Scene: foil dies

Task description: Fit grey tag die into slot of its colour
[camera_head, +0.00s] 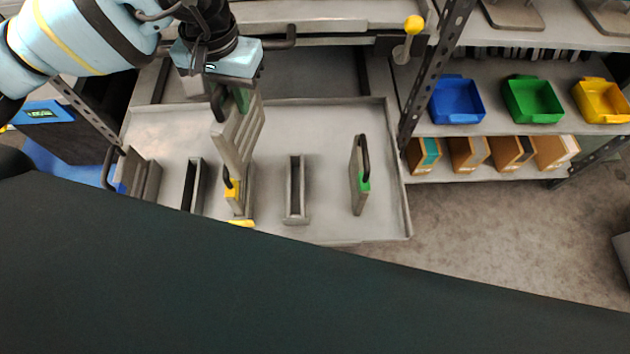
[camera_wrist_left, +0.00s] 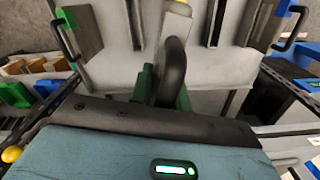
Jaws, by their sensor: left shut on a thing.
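My left gripper (camera_head: 229,98) is shut on the dark curved handle of a grey slab-like die (camera_head: 240,132) with long openings in its face. No coloured tag shows on this die. It hangs tilted over the tray and overlaps the yellow-tagged die (camera_head: 232,190) in the head view; I cannot tell the gap. The handle (camera_wrist_left: 172,70) sits between the green fingers in the left wrist view. Two narrow grey slots look empty, one on the left (camera_head: 193,187) and one right of centre (camera_head: 295,188); their colour marks are not clear. My right gripper is not in view.
A green-tagged die (camera_head: 357,180) stands at the tray's right, and another handled die (camera_head: 145,180) at its left. A yellow mark (camera_head: 241,223) lies before the yellow-tagged die. The tray (camera_head: 330,125) has bare room around the slots. A rack post (camera_head: 430,75) rises at right.

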